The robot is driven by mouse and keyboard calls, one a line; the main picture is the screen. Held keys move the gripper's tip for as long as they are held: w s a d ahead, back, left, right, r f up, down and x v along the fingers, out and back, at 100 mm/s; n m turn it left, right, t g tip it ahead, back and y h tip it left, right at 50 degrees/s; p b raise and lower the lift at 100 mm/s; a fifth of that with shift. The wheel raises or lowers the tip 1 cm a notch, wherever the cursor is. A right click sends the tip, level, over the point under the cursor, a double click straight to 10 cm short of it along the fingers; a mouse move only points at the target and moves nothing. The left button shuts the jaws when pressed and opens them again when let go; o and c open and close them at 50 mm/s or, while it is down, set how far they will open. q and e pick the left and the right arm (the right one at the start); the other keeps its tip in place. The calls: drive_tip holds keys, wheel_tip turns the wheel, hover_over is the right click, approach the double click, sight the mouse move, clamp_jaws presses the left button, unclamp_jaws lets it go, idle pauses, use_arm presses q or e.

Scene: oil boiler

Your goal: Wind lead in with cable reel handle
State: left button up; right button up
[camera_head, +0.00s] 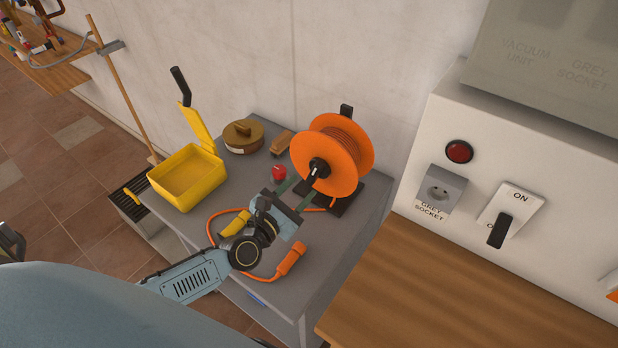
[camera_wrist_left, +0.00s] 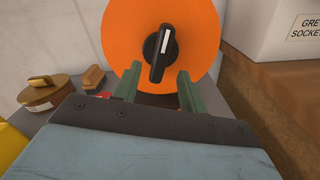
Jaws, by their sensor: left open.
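The orange cable reel (camera_head: 338,152) stands upright on a dark base on the grey cabinet. Its black handle (camera_head: 318,168), with a white line, sits at the middle of the reel face; it also shows in the left wrist view (camera_wrist_left: 157,54). The orange lead (camera_head: 262,277) lies loose on the cabinet top and ends in an orange connector (camera_head: 290,259). My left gripper (camera_head: 299,190) is open and empty, its green fingers pointing at the reel. In the left wrist view its fingertips (camera_wrist_left: 159,74) flank the handle's lower end; contact cannot be told. My right gripper is out of view.
A yellow open box (camera_head: 188,178), a round brown lidded pot (camera_head: 243,137), a brush (camera_head: 282,142) and a red item (camera_head: 279,172) stand on the cabinet. A wooden worktop (camera_head: 470,285) and a white panel with grey socket (camera_head: 441,189) and switch (camera_head: 511,212) are to the right.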

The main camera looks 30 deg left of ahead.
sight(311, 178)
use_arm(q)
drive_tip(key=w, duration=0.3)
drive_tip(key=shift+w+d, duration=0.25)
drive_tip(key=shift+w, duration=0.4)
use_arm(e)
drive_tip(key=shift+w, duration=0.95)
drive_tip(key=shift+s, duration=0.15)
use_arm(q)
clamp_jaws()
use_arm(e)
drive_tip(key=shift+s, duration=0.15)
